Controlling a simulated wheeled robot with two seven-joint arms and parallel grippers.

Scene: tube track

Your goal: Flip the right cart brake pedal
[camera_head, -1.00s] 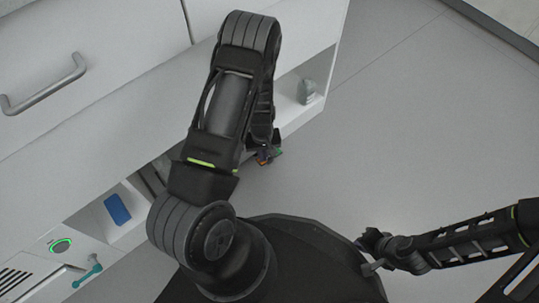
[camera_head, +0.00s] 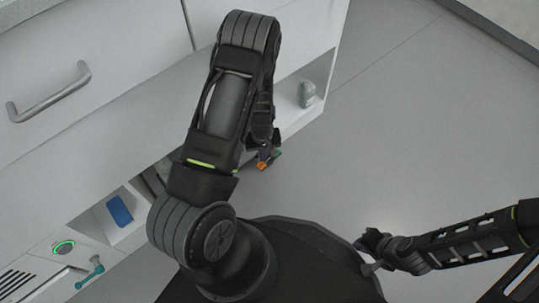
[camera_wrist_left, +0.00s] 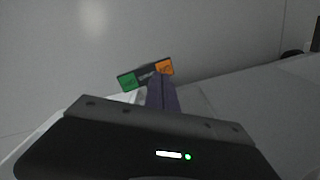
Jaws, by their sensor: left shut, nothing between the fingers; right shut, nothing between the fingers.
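The brake pedal (camera_head: 268,160) is a small bar with a green end and an orange end, low by the cart's near corner. My left arm partly covers it in the head view. In the left wrist view the pedal (camera_wrist_left: 146,74) lies tilted just past my left fingertips, green to the left and orange to the right. My left gripper (camera_wrist_left: 160,78) is shut and empty, its purple fingers overlapping the pedal's orange side; I cannot tell if they touch. My right gripper (camera_head: 369,246) is shut and empty over the floor, far from the pedal; its fingers are hard to make out.
The white cart (camera_head: 150,85) with a metal handle (camera_head: 50,92) fills the left. Its lower shelf holds a blue item (camera_head: 119,210) and a grey item (camera_head: 306,94). A green-lit button (camera_head: 64,247) and teal lever (camera_head: 90,272) are at lower left. Floor at right is clear.

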